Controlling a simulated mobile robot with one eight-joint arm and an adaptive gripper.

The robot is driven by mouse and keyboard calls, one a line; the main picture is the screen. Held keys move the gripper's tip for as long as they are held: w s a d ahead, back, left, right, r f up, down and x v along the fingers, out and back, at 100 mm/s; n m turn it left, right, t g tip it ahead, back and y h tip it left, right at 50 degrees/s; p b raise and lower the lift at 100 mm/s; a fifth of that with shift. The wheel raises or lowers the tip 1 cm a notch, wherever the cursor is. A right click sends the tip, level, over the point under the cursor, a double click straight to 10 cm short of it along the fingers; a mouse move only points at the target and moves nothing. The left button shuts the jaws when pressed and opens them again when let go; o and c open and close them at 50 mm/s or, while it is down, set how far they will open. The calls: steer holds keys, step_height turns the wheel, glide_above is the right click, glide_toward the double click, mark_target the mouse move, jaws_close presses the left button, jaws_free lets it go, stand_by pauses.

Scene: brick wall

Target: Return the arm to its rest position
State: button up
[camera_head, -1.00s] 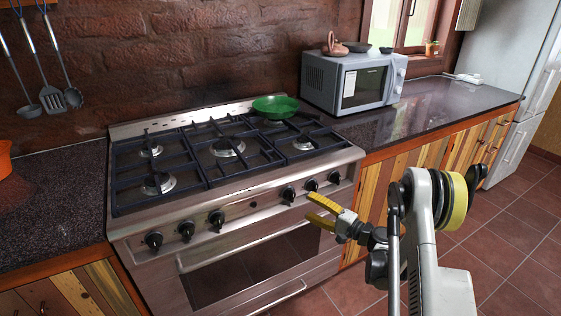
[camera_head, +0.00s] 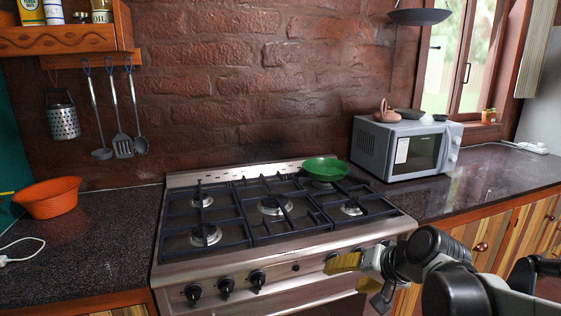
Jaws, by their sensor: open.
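My gripper (camera_head: 345,264) has yellow fingers and is in front of the right part of the stove's front panel. It is open, with nothing seen between its fingers. My arm reaches in from the lower right corner, dark and folded low, and covers some of the stove's right knobs and the cabinet front. The gripper appears apart from the stove (camera_head: 290,270), though the exact gap cannot be told.
A green bowl (camera_head: 326,169) sits on the stove's back right. A microwave (camera_head: 405,148) stands on the right counter (camera_head: 490,172). An orange basket (camera_head: 48,197) is on the left counter (camera_head: 100,240). Utensils (camera_head: 122,145) and a grater (camera_head: 63,121) hang on the wall.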

steer(key=s+d+n+h, duration=0.1)
steer(key=s+d+h, duration=0.1)
steer(key=s, duration=0.6)
steer(key=s+d+n+h, duration=0.2)
steer(key=s, duration=0.7)
steer(key=shift+f, duration=0.35)
